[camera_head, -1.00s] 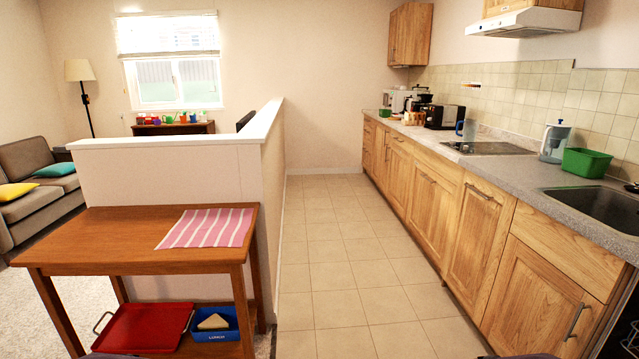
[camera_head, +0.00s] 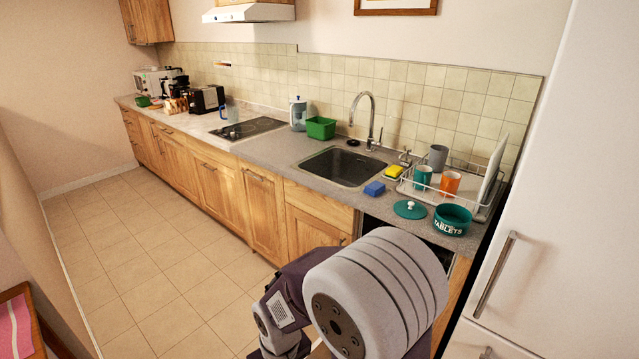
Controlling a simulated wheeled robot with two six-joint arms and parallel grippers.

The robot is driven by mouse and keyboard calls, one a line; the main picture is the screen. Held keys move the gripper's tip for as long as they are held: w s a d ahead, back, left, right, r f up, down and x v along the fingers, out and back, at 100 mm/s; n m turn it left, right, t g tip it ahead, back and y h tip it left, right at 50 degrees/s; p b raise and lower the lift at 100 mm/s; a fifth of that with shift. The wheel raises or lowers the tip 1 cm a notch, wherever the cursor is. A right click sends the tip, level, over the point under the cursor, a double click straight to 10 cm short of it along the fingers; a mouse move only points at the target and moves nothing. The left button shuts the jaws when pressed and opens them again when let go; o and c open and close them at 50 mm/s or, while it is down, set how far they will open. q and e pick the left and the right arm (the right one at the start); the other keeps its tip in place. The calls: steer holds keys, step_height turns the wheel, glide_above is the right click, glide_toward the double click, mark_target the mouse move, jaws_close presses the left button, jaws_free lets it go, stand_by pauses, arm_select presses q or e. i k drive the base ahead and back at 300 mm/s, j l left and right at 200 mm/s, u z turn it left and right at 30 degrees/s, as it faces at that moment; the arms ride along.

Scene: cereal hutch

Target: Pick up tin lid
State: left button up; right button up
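The tin lid (camera_head: 410,209) is a teal disc with a small pale knob. It lies flat on the grey counter, to the right of the sink and near the front edge. The teal tin (camera_head: 452,220), lettered "TABLETS", stands open just to its right, apart from it. One of my arms rises in the lower middle of the view, in front of the counter. Neither gripper's fingers show in the frame.
A blue sponge (camera_head: 374,189) lies left of the lid, and a yellow sponge (camera_head: 394,172) behind it. A dish rack (camera_head: 480,209) with mugs stands behind the tin. The sink (camera_head: 343,167) is to the left. A white fridge (camera_head: 540,200) stands at the right.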

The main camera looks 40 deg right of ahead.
mark_target(409, 210)
steer(key=z, duration=2.35)
steer(key=i, duration=0.05)
